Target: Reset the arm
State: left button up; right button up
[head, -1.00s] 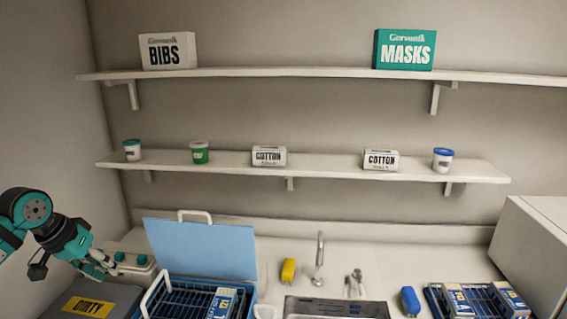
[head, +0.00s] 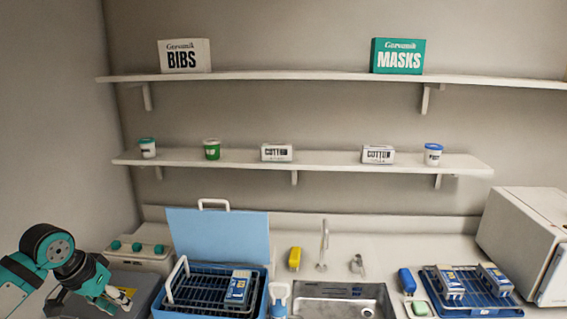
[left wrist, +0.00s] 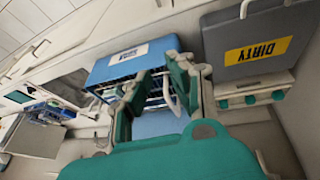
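My left arm comes in at the lower left of the head view. Its teal and grey gripper (head: 118,299) hangs in front of the counter, beside the blue tray with a rack. In the left wrist view its two fingers (left wrist: 155,95) stand apart with nothing seen between them, so it is open and empty. My right arm and gripper are not in view.
The open blue tray (head: 160,309) holds a rack and a box, its light blue lid (head: 218,235) raised. A grey "DIRTY" box (left wrist: 255,48) is close by. A sink (head: 340,292), yellow item (head: 295,258), blue rack (head: 470,312) and white cabinet (head: 515,235) line the counter.

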pick_arm(q)
jog(key=s+d+f+m, duration=0.3)
jog(key=s+d+f, duration=1)
jog(key=d+f, duration=0.25)
jog(key=s+f+n+y, duration=0.2)
jog(key=s+f+n, duration=0.1)
jog(key=s, duration=1.5)
notch_tip(320, 180, down, 30)
jog(key=r+g+b, duration=0.1)
jog(key=g+b, duration=0.1)
jog(key=b, duration=0.2)
jog(key=s+a+f+b, duration=0.2)
jog(key=s+a+f, duration=0.1)
jog(key=s+f, duration=1.4)
notch_tip(320, 180, down, 2)
jog(key=shift+s+f+m+g, duration=0.1)
jog(key=shift+s+m+g, duration=0.05)
jog(key=shift+m+g, duration=0.2)
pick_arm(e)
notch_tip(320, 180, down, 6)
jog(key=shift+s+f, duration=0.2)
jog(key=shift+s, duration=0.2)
